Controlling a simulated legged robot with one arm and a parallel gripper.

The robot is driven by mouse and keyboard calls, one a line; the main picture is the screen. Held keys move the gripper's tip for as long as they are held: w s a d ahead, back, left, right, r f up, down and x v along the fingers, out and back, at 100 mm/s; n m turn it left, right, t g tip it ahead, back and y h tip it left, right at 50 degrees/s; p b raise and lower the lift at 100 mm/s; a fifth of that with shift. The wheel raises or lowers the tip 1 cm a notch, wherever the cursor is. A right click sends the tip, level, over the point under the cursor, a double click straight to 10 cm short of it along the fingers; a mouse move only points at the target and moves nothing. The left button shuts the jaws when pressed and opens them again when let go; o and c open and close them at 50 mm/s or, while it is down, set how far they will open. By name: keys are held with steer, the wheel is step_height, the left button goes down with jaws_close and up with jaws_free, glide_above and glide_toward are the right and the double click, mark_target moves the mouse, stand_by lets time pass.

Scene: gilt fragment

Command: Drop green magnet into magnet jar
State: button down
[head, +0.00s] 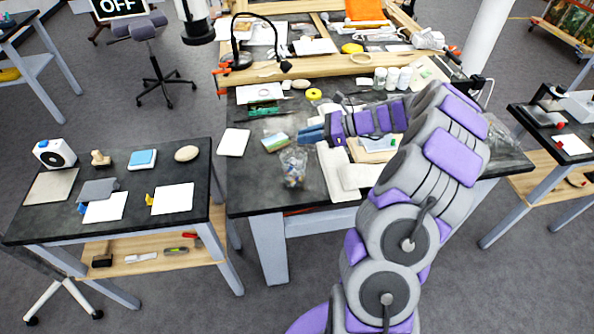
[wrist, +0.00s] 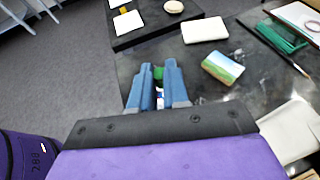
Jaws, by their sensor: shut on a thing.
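My gripper (head: 303,135) reaches out to the left over the black workbench. In the wrist view its two blue fingers (wrist: 158,72) are shut on the small green magnet (wrist: 158,74), held near the tips. The magnet cannot be made out in the head view. The magnet jar (head: 293,168) is clear, stands upright near the bench's front edge and holds several coloured pieces. In the head view the fingertips show just above the jar; their exact height over it is hard to tell. In the wrist view a small part of the jar (wrist: 160,98) seems to show between the fingers, mostly hidden.
A painted landscape block (head: 275,142) lies beside the jar, with a white card (head: 233,142) to its left. White trays (head: 340,175) lie to the jar's right. A black desk lamp (head: 240,55) stands at the back. A separate side table (head: 130,215) is at left.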

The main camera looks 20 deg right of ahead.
steer(key=shift+a+r, duration=0.15)
steer(key=shift+a, duration=0.2)
steer(key=c, duration=1.4)
jaws_free()
steer(key=shift+a, duration=0.6)
steer(key=o, duration=0.3)
steer(key=shift+o, duration=0.3)
steer(key=shift+d, duration=0.85)
steer(key=p+v, duration=0.4)
steer(key=v, duration=1.2)
steer(key=shift+s+r, duration=0.2)
steer(key=shift+s, duration=0.1)
steer(key=shift+d+f, duration=0.1)
steer(key=shift+d, duration=0.35)
